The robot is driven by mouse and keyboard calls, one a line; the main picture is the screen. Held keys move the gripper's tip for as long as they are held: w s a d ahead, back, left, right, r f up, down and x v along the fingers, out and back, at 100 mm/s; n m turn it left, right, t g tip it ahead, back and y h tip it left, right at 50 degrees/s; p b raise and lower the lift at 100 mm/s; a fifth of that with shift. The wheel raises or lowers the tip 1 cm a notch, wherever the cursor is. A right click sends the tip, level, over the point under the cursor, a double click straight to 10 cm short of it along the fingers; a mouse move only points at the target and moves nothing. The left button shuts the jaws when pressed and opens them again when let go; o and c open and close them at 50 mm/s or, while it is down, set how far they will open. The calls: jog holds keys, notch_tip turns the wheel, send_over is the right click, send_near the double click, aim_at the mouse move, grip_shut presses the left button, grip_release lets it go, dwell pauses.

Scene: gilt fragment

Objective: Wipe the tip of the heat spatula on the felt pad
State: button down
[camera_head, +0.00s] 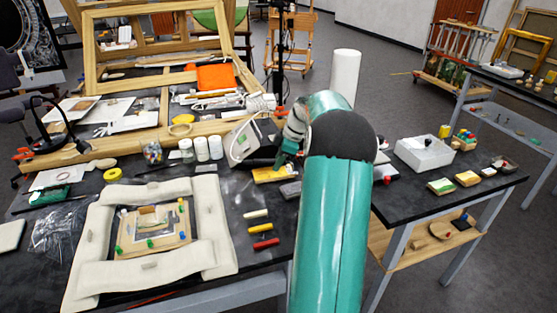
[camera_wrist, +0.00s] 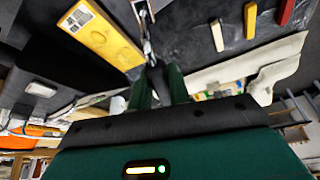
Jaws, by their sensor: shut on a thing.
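My gripper (camera_head: 284,162) is at the far side of the near table, low over the yellow block. In the wrist view my gripper (camera_wrist: 160,82) is shut on a slim tool, which I take as the heat spatula (camera_wrist: 147,42); its metal end points away from my fingers. A small grey pad (camera_head: 290,190), probably the felt pad, lies just in front of the yellow block (camera_head: 270,175). The yellow block (camera_wrist: 102,36) has rounded hollows and is left of the tool in the wrist view. I cannot tell whether the spatula tip touches the pad.
White, yellow and red sticks (camera_head: 263,244) lie in front of the pad. A framed piece (camera_head: 150,232) within pale padded rolls (camera_head: 214,236) is at left. A white control unit (camera_head: 243,140) and several jars (camera_head: 201,149) stand behind. A white box (camera_head: 424,154) is at right.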

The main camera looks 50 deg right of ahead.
jog(key=shift+w+d+f, duration=0.1)
jog(key=shift+f, duration=0.1)
jog(key=shift+r, duration=0.15)
jog(key=shift+f, duration=2.85)
jog(key=shift+f, duration=0.25)
jog(key=shift+w+a, duration=0.15)
jog(key=shift+a, duration=0.3)
jog(key=shift+w+a, duration=0.25)
jog(key=shift+a, duration=0.25)
jog(key=shift+w+a, duration=0.2)
jog(key=shift+a, duration=0.25)
